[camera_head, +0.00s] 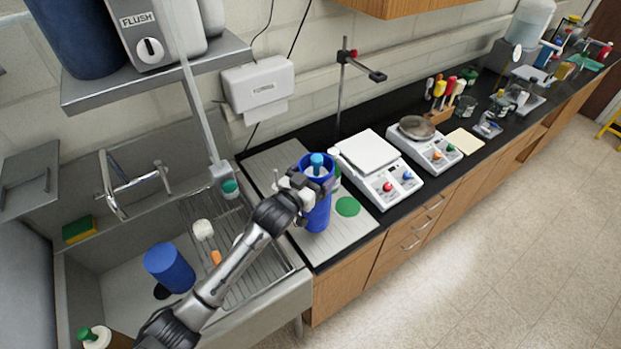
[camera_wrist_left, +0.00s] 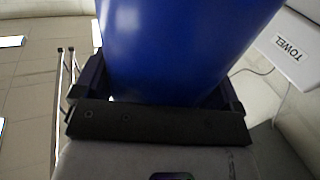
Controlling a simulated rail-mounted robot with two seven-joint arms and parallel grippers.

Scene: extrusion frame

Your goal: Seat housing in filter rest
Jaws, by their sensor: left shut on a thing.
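My left gripper (camera_head: 318,187) is shut on a blue cylindrical housing (camera_head: 317,217), which stands roughly upright over the grey ribbed mat on the counter. The housing's open top faces up, with a light-blue piece (camera_head: 317,160) showing inside it. In the left wrist view the blue housing (camera_wrist_left: 180,45) fills the space between the jaws. I cannot tell whether its base touches the mat. No part is clearly recognisable as the filter rest; a green disc (camera_head: 347,206) lies on the mat just right of the housing. My right gripper is not in view.
A second blue cylinder (camera_head: 169,267) stands in the steel sink (camera_head: 120,285) at left. Two white balances (camera_head: 376,168) stand right of the mat (camera_head: 350,232), with a clamp stand (camera_head: 342,90) behind. A towel dispenser (camera_head: 258,86) hangs on the wall. The mat's front is clear.

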